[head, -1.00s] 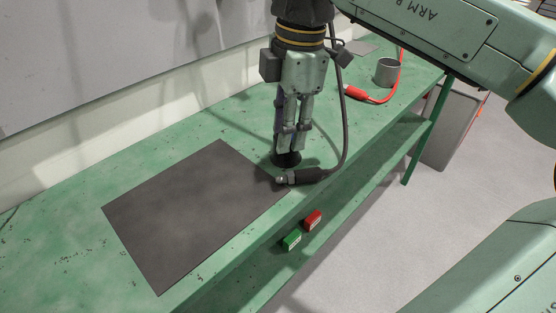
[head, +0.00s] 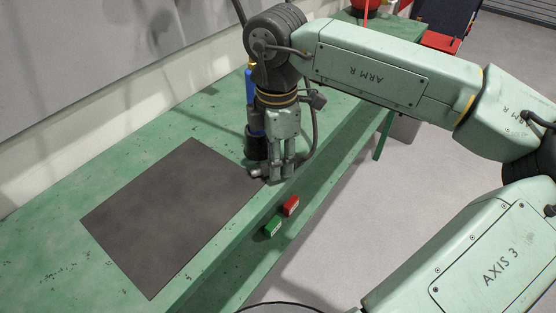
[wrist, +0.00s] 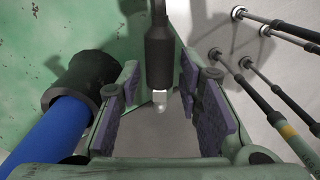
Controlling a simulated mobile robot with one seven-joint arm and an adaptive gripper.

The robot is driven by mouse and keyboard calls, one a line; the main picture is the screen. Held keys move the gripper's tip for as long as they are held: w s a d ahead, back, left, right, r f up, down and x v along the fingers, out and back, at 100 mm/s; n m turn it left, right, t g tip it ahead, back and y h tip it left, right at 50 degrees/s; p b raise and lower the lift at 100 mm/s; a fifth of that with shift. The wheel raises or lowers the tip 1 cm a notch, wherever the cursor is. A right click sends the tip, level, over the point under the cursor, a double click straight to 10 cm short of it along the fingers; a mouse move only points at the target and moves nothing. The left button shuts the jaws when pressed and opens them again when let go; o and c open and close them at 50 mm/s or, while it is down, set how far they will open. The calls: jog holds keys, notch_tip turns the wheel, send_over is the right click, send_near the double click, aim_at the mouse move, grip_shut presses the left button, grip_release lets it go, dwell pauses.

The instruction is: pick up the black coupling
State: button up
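The black coupling (head: 258,173) lies at the front edge of the green bench, by the right corner of the dark mat, partly hidden behind my fingers in the head view. In the wrist view the coupling (wrist: 159,50) has a dark body and a pale metal tip, and it lies in line with the gap between my fingers. My gripper (head: 281,177) points down at the bench edge. In the wrist view my gripper (wrist: 160,95) is open, with clear space between both pads and the coupling.
A blue cylinder (wrist: 50,135) with a black end (wrist: 83,80) stands close beside my left finger in the wrist view. The dark mat (head: 165,220) is bare. A dark cable loops beside my gripper.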

jog(key=shift+f, duration=0.45)
jog(key=shift+c, duration=0.2)
grip_shut()
